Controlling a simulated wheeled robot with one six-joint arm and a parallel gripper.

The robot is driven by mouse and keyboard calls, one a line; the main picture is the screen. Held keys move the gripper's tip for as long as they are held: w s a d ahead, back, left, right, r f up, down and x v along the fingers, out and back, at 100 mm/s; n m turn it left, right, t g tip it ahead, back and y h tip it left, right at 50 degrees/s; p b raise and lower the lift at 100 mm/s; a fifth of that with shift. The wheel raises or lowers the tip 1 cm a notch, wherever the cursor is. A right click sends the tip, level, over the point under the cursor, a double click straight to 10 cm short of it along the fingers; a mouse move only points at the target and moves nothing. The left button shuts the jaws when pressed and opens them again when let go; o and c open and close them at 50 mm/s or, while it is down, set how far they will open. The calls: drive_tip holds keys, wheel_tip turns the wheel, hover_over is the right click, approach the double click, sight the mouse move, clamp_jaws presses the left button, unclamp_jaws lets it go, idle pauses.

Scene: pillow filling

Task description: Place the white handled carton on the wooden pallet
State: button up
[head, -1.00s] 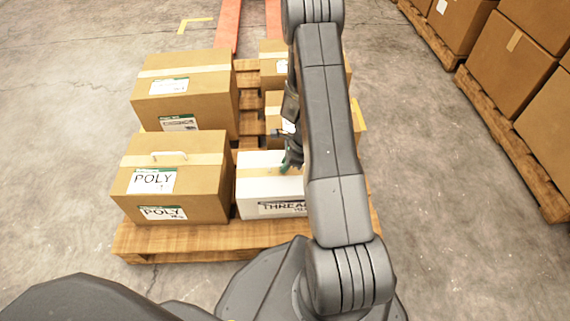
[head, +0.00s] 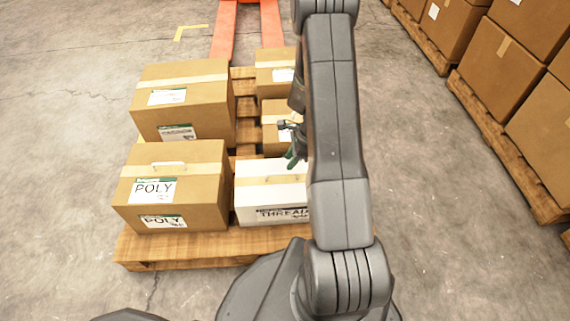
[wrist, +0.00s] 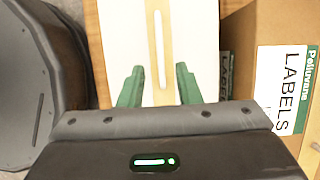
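The white carton (head: 262,205), marked THREAD with a tan tape strip, sits on the front right of the wooden pallet (head: 190,252), beside a brown POLY carton. My arm hides its right part. My gripper (head: 292,158) is just above its top in the head view. In the wrist view the white carton (wrist: 125,45) lies ahead of my gripper (wrist: 158,88), whose green fingers are spread apart with nothing between them. The carton's pale handle lies along the tape, in line with the gap between the fingers.
The POLY carton (head: 170,195) stands left of the white one, with a larger brown carton (head: 180,100) behind it. Smaller cartons (head: 275,70) stand at the back right. A LABELS carton (wrist: 275,85) is close on the right. Stacked cartons (head: 510,60) line the right side; floor between is clear.

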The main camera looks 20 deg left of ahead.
drive_tip(key=shift+p+v, duration=0.45)
drive_tip(key=shift+v, duration=1.35)
